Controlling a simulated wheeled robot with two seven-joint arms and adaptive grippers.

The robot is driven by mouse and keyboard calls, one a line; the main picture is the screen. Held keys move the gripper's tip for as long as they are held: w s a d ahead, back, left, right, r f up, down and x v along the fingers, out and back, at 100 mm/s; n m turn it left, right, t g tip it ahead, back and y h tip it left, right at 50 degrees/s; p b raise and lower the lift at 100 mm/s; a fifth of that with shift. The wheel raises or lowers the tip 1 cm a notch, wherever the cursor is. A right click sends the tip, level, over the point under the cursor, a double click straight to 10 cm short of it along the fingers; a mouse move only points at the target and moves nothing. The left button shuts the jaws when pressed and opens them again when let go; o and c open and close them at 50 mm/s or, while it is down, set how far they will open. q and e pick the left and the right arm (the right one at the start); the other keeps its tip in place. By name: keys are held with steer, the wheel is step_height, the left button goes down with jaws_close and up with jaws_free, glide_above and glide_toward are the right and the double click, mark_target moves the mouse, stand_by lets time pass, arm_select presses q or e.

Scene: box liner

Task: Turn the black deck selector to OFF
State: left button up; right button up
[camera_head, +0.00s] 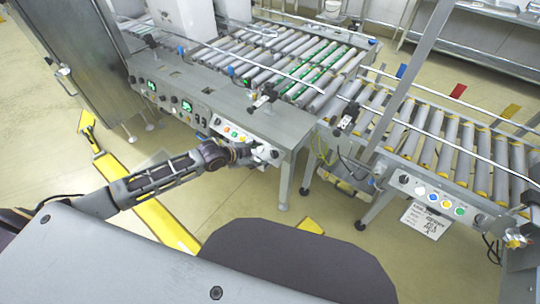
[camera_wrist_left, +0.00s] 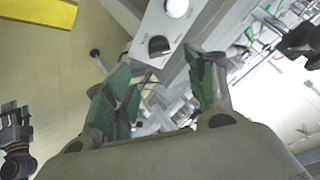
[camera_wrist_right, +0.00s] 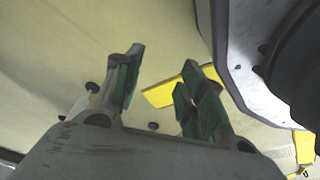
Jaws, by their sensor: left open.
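In the left wrist view a black selector knob (camera_wrist_left: 158,45) sits at the end of a pale control panel, beside a white button (camera_wrist_left: 176,8). In the head view a black knob (camera_head: 274,154) shows at the right end of the panel, partly behind my left gripper (camera_head: 262,154). My left gripper is open, and its green-padded fingers (camera_wrist_left: 163,70) stand either side of the knob's place in the picture. I cannot see contact with the knob. Its label is too small to read. My right gripper (camera_wrist_right: 165,72) is open and empty over the floor, outside the head view.
Roller conveyors (camera_head: 300,70) stand behind the panel. A second panel (camera_head: 437,196) with coloured buttons and black knobs is at the right. A grey console (camera_head: 180,90) with green displays stands left. Yellow floor rails (camera_head: 115,170) lie below my left arm.

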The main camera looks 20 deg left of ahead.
mark_target(272, 154)
arm_select(q)
steer(key=shift+b+x, duration=0.6)
steer(key=shift+x, duration=3.35)
steer(key=shift+w+d+f+b, duration=0.15)
steer(key=shift+w+f+b, duration=0.1)
steer(key=shift+b, duration=0.05)
arm_select(e)
steer(key=r, duration=0.1)
steer(key=w+a+r, duration=0.1)
steer(key=r, duration=0.1)
steer(key=w+a+r, duration=0.1)
steer(key=r, duration=0.1)
steer(key=shift+a, duration=0.2)
arm_select(q)
steer(key=c, duration=1)
arm_select(e)
steer(key=shift+w, duration=0.25)
